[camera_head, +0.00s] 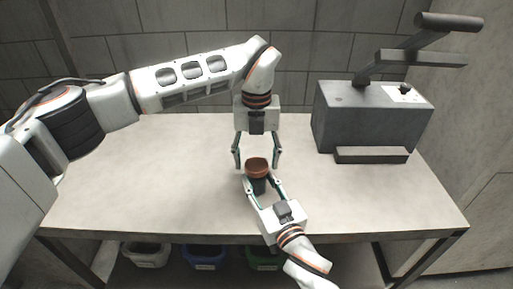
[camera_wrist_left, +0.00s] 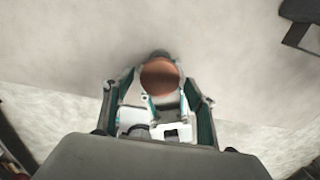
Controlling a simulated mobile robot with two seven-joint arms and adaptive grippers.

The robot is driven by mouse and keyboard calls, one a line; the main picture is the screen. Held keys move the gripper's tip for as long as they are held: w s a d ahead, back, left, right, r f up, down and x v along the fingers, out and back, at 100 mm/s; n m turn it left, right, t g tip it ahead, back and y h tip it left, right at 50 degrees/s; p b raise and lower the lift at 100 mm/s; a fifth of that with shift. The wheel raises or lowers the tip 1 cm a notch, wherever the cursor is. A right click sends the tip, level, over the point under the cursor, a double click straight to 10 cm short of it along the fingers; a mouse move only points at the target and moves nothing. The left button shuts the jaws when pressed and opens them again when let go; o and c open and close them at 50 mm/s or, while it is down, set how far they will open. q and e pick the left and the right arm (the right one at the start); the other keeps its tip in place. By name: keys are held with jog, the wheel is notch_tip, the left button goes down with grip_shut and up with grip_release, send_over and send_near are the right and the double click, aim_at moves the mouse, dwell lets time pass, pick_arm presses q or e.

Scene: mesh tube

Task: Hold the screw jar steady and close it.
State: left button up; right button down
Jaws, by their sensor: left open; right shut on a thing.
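The screw jar stands upright on the table. Its lid (camera_head: 257,166) is reddish brown and sits on top of a dark jar body (camera_head: 258,186). My right gripper (camera_head: 262,184) is shut on the jar body from the near side. My left gripper (camera_head: 256,163) points down from above, open, with one finger on each side of the lid and gaps showing. In the left wrist view the round lid (camera_wrist_left: 159,76) lies ahead, beyond the left fingers. I cannot tell whether the lid is threaded on or only resting. Much of the body is hidden by my right gripper.
A grey machine (camera_head: 372,118) with a dark lever arm stands at the back right of the table (camera_head: 130,190). The table's left and front right are clear. Below the front edge are a white bin (camera_head: 146,254), a blue bin (camera_head: 204,256) and a green bin (camera_head: 264,259).

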pick_arm(q)
jog(key=shift+f, duration=0.4)
jog(key=c, duration=1.2)
jog(key=o, duration=1.3)
notch_tip(320, 180, up, 12)
